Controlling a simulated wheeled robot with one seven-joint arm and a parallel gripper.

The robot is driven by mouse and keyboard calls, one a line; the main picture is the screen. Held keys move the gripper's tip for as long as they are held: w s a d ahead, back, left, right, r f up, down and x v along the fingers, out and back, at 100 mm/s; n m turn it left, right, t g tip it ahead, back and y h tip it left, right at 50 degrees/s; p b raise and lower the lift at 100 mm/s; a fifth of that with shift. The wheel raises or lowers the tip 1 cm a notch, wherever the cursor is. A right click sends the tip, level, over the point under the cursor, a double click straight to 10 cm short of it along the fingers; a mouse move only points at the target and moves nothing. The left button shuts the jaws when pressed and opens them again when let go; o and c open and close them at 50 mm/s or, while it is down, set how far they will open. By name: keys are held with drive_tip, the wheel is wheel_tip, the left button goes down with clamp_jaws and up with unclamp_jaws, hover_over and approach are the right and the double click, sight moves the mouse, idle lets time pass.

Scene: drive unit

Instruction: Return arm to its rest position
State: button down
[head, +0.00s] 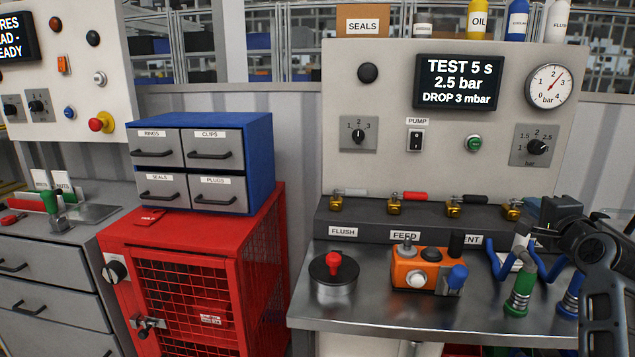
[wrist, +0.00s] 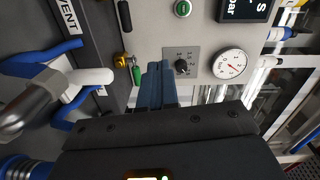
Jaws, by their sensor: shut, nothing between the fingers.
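My gripper (wrist: 156,85) shows in the wrist view with its two blue-grey fingers together and nothing between them. It points toward the test panel (head: 395,125), with the pressure selector knob (wrist: 182,66) and the gauge (wrist: 231,64) beyond the fingers. In the head view my gripper (head: 548,213) is at the right, beside the rightmost brass valve (head: 512,208). My black arm reaches in from the right edge and covers part of the bench there.
The steel bench (head: 370,313) holds a round pot with a red knob (head: 334,275), an orange pump unit (head: 422,270) and a green-banded fitting (head: 521,290). Blue hoses (head: 500,262) lie close to my arm. A red cabinet (head: 190,260) with blue drawers (head: 262,150) stands left.

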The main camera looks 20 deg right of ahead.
drive_tip(key=s+a+f+n+y, duration=0.1)
drive_tip(key=s+a+f+n, duration=0.25)
drive_tip(key=a+f, duration=0.5)
drive_tip(key=s+a+f+n+y, duration=0.1)
drive_tip(key=s+a+f+n, duration=0.25)
drive_tip(key=a+f, duration=0.5)
drive_tip(key=s+a+f+n+y, duration=0.25)
drive_tip(key=s+a+n, duration=0.35)
drive_tip(key=s+a, duration=0.75)
drive_tip(key=s+a+r+n+y, duration=0.2)
drive_tip(key=s+a+r+n, duration=0.1)
drive_tip(key=s+a+n, duration=0.2)
drive_tip(key=s+a+r+n+y, duration=0.2)
drive_tip(key=s+a+r+n, duration=0.1)
drive_tip(key=s+a, duration=0.6)
drive_tip(key=s+n, duration=0.1)
drive_tip(key=s, duration=0.2)
drive_tip(key=shift+s+a+r+n, duration=0.2)
drive_tip(key=shift+s+a+n, duration=0.05)
drive_tip(key=shift+s+n, duration=0.15)
